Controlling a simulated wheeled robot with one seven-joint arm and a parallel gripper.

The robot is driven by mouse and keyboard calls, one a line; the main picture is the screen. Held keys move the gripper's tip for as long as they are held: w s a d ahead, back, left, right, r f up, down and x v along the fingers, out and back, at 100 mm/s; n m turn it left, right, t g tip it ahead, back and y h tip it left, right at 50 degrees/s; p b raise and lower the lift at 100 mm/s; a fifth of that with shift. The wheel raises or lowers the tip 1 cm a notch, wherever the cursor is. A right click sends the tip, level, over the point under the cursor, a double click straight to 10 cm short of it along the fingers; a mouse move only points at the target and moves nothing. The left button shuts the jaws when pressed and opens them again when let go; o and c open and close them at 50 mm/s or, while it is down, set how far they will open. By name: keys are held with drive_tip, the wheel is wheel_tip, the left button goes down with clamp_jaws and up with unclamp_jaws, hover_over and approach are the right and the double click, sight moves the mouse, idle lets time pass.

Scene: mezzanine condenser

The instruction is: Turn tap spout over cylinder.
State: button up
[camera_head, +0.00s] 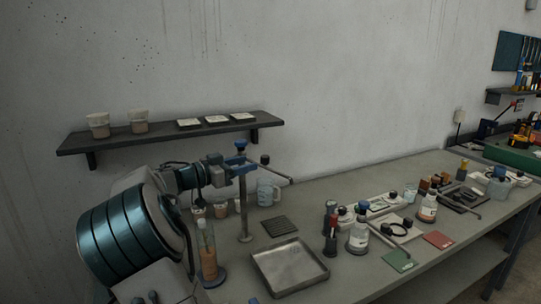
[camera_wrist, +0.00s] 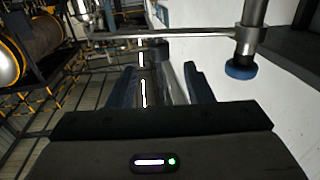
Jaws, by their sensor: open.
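The tap has a grey upright post (camera_head: 243,208) with a blue top (camera_head: 241,145). Its thin spout (camera_head: 277,174) points right, away from the cylinder, with a dark knob (camera_head: 265,159) near it. A clear measuring cylinder (camera_head: 208,262) with orange-brown contents stands upright left of the post. My gripper (camera_head: 222,170) is beside the upper post, above and right of the cylinder. In the wrist view, my gripper (camera_wrist: 163,78) is open and empty. The spout bar (camera_wrist: 190,34) crosses ahead of its fingers, and a dark knob (camera_wrist: 158,50) shows between them. The cylinder is not identifiable there.
A metal tray (camera_head: 290,266) and a dark ribbed pad (camera_head: 279,226) lie right of the post. A glass jug (camera_head: 267,192) stands behind. Several bottles, including a white-labelled one (camera_head: 358,238), crowd the right. A wall shelf (camera_head: 175,136) hangs above. The bench's back middle is clear.

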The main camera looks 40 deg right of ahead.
sight(266, 165)
drive_tip(key=d+p, duration=0.2)
drive_tip(key=d, duration=0.7)
drive_tip(key=shift+s+d+p, duration=0.25)
drive_tip(key=shift+s+p, duration=0.05)
drive_tip(key=shift+s, duration=0.15)
clamp_jaws()
